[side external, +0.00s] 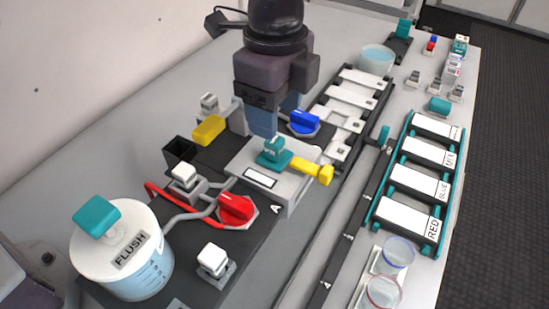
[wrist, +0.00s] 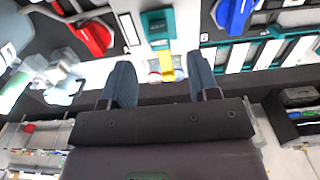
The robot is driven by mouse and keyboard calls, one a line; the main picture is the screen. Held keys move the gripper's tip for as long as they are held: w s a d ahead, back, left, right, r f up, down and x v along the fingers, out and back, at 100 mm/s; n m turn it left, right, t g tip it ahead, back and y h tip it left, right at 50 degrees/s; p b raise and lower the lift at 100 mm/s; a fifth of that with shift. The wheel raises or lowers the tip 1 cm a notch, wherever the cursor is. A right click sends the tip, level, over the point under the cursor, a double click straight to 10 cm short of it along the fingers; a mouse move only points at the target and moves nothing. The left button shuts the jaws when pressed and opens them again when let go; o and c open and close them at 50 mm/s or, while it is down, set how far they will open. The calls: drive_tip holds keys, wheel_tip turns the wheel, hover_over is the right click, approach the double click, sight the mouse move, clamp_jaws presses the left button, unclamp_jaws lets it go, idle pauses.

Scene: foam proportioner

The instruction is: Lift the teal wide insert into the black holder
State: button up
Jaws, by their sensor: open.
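A teal piece (side external: 274,153) with a raised knob sits on top of the grey block marked A (side external: 262,180); it also shows in the wrist view (wrist: 157,27). Other teal pieces are a loose block (side external: 439,106) on the right table and one on a black stand (side external: 403,29) at the far end. I cannot tell for sure which is the wide insert. A black open-topped box (side external: 179,149), seemingly empty, stands left of block A and may be the holder. My gripper (side external: 276,120) is open and empty, fingers pointing down, just behind the teal piece on block A.
A yellow lever (side external: 313,170) sticks out right of block A. A red knob (side external: 236,208), a blue knob (side external: 304,122) and a yellow block (side external: 208,130) are close by. The FLUSH tank (side external: 123,250) stands front left. A labelled teal rack (side external: 408,215) lies to the right.

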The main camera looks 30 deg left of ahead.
sight(274, 145)
drive_tip(key=shift+f, duration=3.45)
drive_tip(key=c, duration=0.7)
